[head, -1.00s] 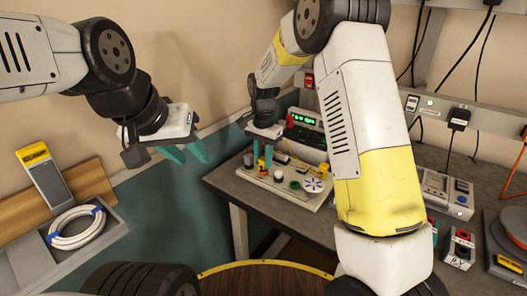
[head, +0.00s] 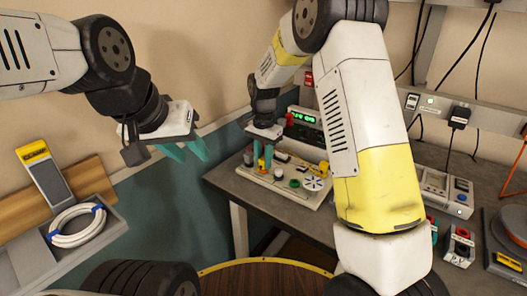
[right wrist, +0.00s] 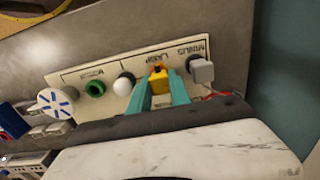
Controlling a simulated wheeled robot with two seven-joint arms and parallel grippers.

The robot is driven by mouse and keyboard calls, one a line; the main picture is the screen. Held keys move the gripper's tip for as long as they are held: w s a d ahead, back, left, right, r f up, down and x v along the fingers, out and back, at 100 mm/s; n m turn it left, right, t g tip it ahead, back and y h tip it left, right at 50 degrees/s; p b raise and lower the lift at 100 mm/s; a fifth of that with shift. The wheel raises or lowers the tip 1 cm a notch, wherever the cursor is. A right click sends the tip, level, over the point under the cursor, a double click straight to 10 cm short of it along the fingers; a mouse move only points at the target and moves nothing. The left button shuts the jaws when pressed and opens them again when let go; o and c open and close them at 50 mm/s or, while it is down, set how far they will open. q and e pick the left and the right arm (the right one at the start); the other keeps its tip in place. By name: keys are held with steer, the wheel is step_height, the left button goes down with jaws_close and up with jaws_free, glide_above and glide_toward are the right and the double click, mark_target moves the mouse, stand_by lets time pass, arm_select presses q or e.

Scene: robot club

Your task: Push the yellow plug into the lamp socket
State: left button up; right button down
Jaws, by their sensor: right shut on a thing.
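The yellow plug (right wrist: 158,82) is between the two teal fingertips of my right gripper (right wrist: 157,93), which is shut on it. In the right wrist view it is over the part of the board (right wrist: 225,72) labelled LAMP. The lamp socket is hidden under the plug and fingers, so I cannot tell how deep the plug sits. A white lamp dome (right wrist: 124,84) is just left of the fingers. In the head view my right gripper (head: 263,163) points down at the board's left part. My left gripper (head: 185,152) is open and empty, away from the bench.
A pale square plug (right wrist: 202,71) sits beside the MINUS label, close right of the fingers. A green ring socket (right wrist: 95,88) and a fan (right wrist: 56,102) are further left. The bench (head: 235,185) is bare at its front left corner.

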steer(key=shift+f, duration=0.25)
stand_by(0.7)
steer(key=c, duration=1.1)
jaws_free()
step_height(320, 180, up, 8)
steer(key=shift+f, duration=0.25)
steer(key=s+d+r+n+t+y, duration=0.2)
steer(key=s+d+r+n, duration=0.1)
steer(key=s+d+r, duration=0.7)
steer(key=s+d+r+n+t, duration=0.1)
steer(key=s, duration=0.4)
steer(key=s+d+r+n+t, duration=0.1)
steer(key=s+n, duration=0.1)
steer(key=s, duration=0.4)
steer(key=s+d+r+n+t, duration=0.1)
steer(key=s+d+t, duration=0.1)
steer(key=s, duration=0.3)
steer(key=shift+s+d+n, duration=0.1)
steer(key=shift+s+n, duration=0.2)
steer(key=shift+n, duration=0.1)
